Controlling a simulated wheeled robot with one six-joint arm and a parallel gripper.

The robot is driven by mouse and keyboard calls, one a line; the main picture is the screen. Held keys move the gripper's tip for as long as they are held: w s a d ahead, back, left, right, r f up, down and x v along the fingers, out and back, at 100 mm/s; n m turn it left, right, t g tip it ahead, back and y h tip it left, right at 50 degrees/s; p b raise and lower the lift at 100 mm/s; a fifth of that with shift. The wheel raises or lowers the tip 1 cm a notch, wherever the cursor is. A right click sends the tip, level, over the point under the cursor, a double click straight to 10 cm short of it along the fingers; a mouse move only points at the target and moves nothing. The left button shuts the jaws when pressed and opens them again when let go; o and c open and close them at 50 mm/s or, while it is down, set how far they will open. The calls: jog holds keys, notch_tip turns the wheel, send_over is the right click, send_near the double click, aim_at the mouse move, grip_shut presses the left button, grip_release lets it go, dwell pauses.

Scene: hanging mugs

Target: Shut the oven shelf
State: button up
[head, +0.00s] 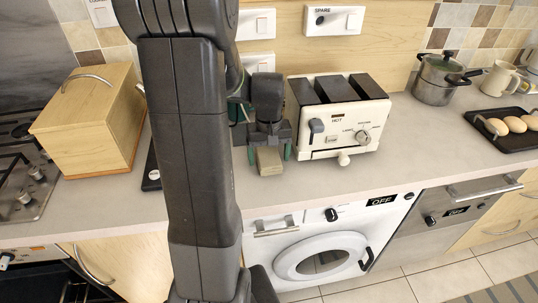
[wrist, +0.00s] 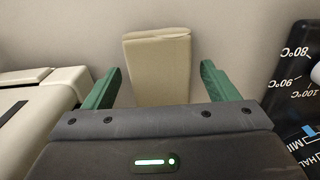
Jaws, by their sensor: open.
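The oven (head: 35,288) is at the lower left of the head view, under the hob, and only its dark upper part shows. Its inside is dark and cut off by the frame, so I cannot tell how far out its shelf is. My gripper (head: 270,150) is far to the right of it, low over the worktop by the toaster. In the wrist view my gripper (wrist: 161,68) is open. Its green fingers stand either side of a beige block (wrist: 158,75), with a gap on each side. The block also shows in the head view (head: 269,161).
A toaster (head: 338,115) stands right of my gripper, and a wooden bread bin (head: 88,120) stands left. The hob (head: 22,190) is at the far left. A washing machine (head: 320,257) is under the worktop. A pot (head: 437,82) and an egg tray (head: 505,141) are at the right.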

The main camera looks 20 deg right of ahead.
aim_at(269, 156)
notch_tip(269, 156, up, 11)
jog(key=shift+r, duration=0.4)
jog(key=c, duration=1.1)
